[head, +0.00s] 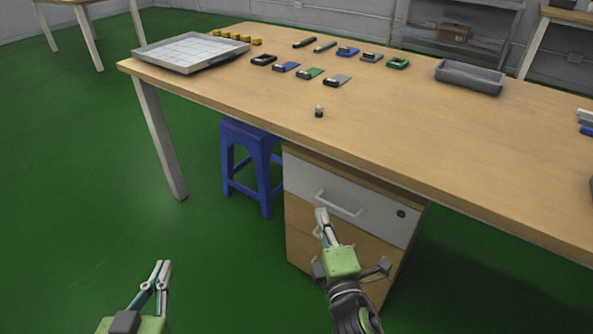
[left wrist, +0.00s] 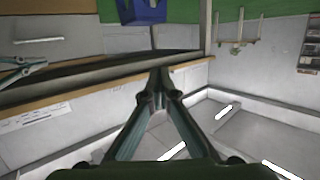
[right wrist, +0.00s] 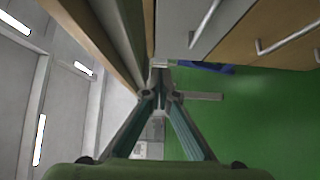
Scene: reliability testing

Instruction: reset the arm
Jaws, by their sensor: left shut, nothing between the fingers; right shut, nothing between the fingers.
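My left gripper (head: 163,272) is at the bottom left of the head view, over the green floor and in front of the table. Its fingers are shut and empty, and they also meet in the left wrist view (left wrist: 158,78). My right gripper (head: 321,214) is in front of the drawer cabinet, close to its upper drawer handle in the picture. Its fingers are shut and empty, as in the right wrist view (right wrist: 159,70). I cannot tell if it touches the cabinet. Both grippers are below the level of the tabletop.
The wooden table (head: 420,125) holds a white gridded tray (head: 190,52), several small devices, a grey bin (head: 469,77) and a small metallic part (head: 319,111). Under it stand a drawer cabinet (head: 300,178) and a blue stool (head: 250,135). The floor at left is clear.

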